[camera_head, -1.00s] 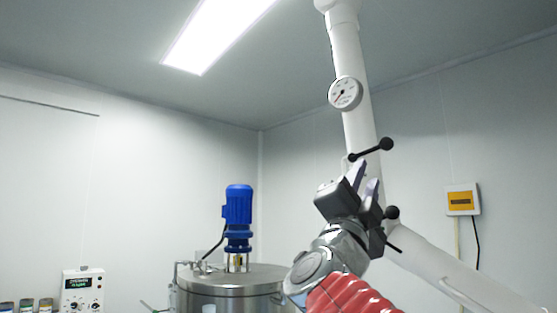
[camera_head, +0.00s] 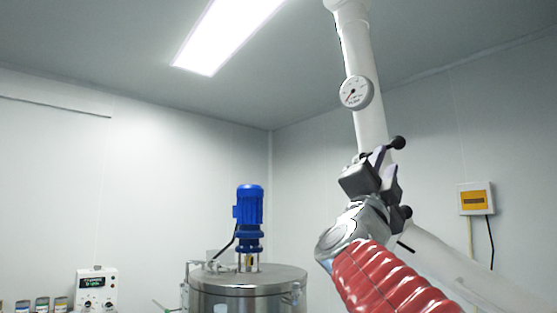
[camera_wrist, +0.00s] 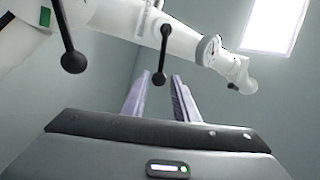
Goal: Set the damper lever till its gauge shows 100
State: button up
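The damper lever, a black rod with a ball knob (camera_head: 397,143), sticks out from the white duct (camera_head: 371,128) below the round white gauge (camera_head: 356,92). The gauge's red needle points to the lower left; its numbers are too small to read. My gripper (camera_head: 381,162) is open just below and in front of this lever, partly hiding it. In the wrist view, a black lever knob (camera_wrist: 158,79) appears between the tips of my open fingers (camera_wrist: 160,80). I cannot tell whether they touch it.
A second black-knobbed lever (camera_head: 402,212) is close to my gripper's right side; a second knob also shows in the wrist view (camera_wrist: 73,62). A steel tank (camera_head: 248,287) with a blue motor (camera_head: 249,205) stands left. A yellow-fronted box (camera_head: 476,198) hangs on the right wall.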

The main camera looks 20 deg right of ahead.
aim_at(390, 148)
jog(key=shift+x, duration=4.2)
jog(key=shift+c, duration=0.3)
grip_shut()
